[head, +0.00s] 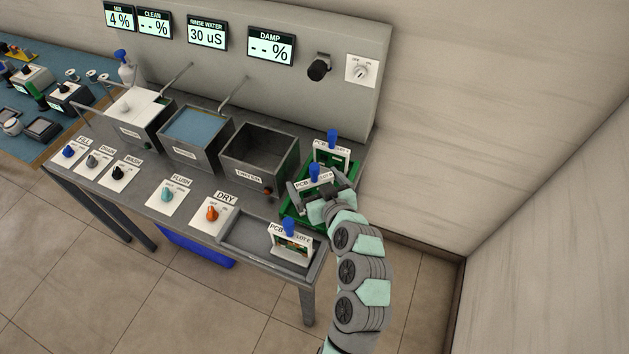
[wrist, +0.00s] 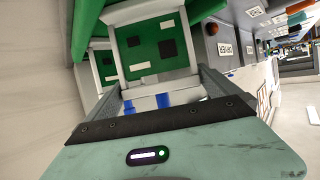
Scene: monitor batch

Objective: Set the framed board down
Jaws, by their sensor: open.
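A framed board (head: 314,172) with a white frame and a blue handle stands in the green tray (head: 287,212) at the right end of the bench. My gripper (head: 321,184) is over it, with its fingers spread to either side of the handle. In the wrist view the green board face (wrist: 150,45) lies just beyond the open fingers (wrist: 165,90), with the blue handle between them. Whether either finger touches it I cannot tell. A second framed board (head: 332,152) stands behind it in the green tray. A third framed board (head: 291,243) stands in the shallow grey tray.
The shallow grey tray (head: 250,239) has bare room left of its board. The open dryer bin (head: 260,158) stands left of the green tray and looks empty. Two more bins (head: 194,135) stand farther left. Labelled knobs (head: 212,213) line the front. The back panel (head: 345,100) rises behind.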

